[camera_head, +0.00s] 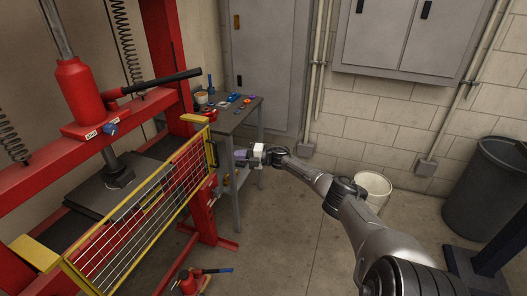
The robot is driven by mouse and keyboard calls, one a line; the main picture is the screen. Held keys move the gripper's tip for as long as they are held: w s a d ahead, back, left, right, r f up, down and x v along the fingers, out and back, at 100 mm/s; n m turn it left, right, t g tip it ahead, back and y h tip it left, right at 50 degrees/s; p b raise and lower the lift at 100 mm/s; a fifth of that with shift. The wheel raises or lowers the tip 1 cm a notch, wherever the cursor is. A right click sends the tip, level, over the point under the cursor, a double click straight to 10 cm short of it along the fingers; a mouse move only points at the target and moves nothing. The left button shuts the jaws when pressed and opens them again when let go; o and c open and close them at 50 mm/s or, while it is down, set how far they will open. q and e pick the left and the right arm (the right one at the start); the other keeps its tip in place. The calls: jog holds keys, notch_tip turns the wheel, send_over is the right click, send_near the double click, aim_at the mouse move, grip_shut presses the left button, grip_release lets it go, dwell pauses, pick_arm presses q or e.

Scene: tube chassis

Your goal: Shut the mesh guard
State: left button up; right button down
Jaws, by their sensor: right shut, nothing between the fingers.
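The mesh guard (145,215) is a yellow-framed wire panel across the front of a red press (100,130). It spans from a yellow block at the lower left to a yellow piece near the right post. I cannot tell whether it is fully closed. My right gripper (241,155) is shut and empty, just right of the guard's right end, in front of the small table. Whether it touches the guard is unclear. My left gripper is not in view.
A small grey table (236,114) with tools and small items stands behind my right gripper. A white bucket (373,188) and a dark bin (484,190) stand to the right. A red jack (190,283) sits on the floor below the guard. The middle floor is clear.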

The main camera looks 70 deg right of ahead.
jog(key=s+d+p, duration=0.1)
jog(key=s+p, duration=0.1)
jog(key=s, duration=0.5)
jog(key=shift+s+r+p, duration=0.15)
jog(key=shift+r+p, duration=0.05)
jog(key=shift+p, duration=0.15)
